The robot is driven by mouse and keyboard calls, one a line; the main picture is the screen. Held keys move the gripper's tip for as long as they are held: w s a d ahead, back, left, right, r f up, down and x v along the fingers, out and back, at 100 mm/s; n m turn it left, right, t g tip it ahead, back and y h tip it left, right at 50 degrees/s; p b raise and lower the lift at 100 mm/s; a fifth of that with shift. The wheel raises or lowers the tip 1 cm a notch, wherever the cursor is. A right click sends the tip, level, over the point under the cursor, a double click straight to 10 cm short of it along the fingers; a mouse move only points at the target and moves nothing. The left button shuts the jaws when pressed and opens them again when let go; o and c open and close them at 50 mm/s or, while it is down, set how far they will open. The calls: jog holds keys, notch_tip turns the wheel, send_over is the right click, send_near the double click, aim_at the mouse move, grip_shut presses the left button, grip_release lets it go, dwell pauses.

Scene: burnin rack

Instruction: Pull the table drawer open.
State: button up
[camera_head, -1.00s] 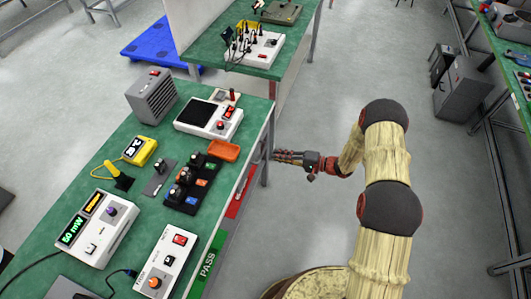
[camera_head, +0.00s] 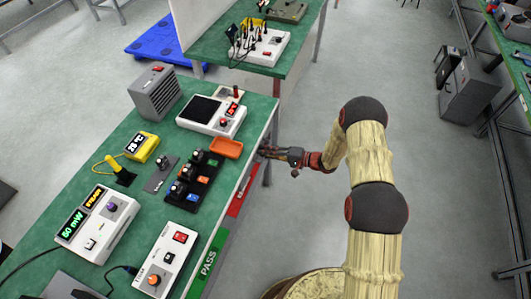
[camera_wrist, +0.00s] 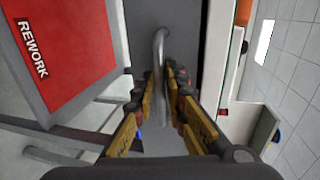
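The table drawer shows in the wrist view as a dark grey front (camera_wrist: 185,18) with a curved metal bar handle (camera_wrist: 160,48). My gripper (camera_wrist: 161,72) has its two fingers on either side of the handle, with narrow gaps still showing, so it looks open around the bar. I cannot tell whether a finger touches it. In the head view my gripper (camera_head: 266,152) is at the right side of the green-topped table (camera_head: 120,140), just below its edge. The drawer and handle are hidden there by the tabletop and my gripper.
A red REWORK panel (camera_wrist: 62,45) is left of the drawer in the wrist view. A green PASS panel (camera_head: 208,262) hangs on the same table side. An orange tray (camera_head: 227,148) lies near the table edge.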

jog(key=shift+c, duration=0.8)
grip_shut()
jog(key=f+b+v, duration=0.1)
jog(key=f+v, duration=0.1)
jog(key=v, duration=1.1)
jog(key=d+f+b+v, duration=0.1)
jog(key=f+b+v, duration=0.1)
jog(key=v, duration=1.1)
jog(key=shift+s+f, duration=0.2)
jog(key=shift+f, duration=0.65)
jog(key=shift+d, duration=0.1)
jog(key=shift+o, duration=0.8)
grip_release()
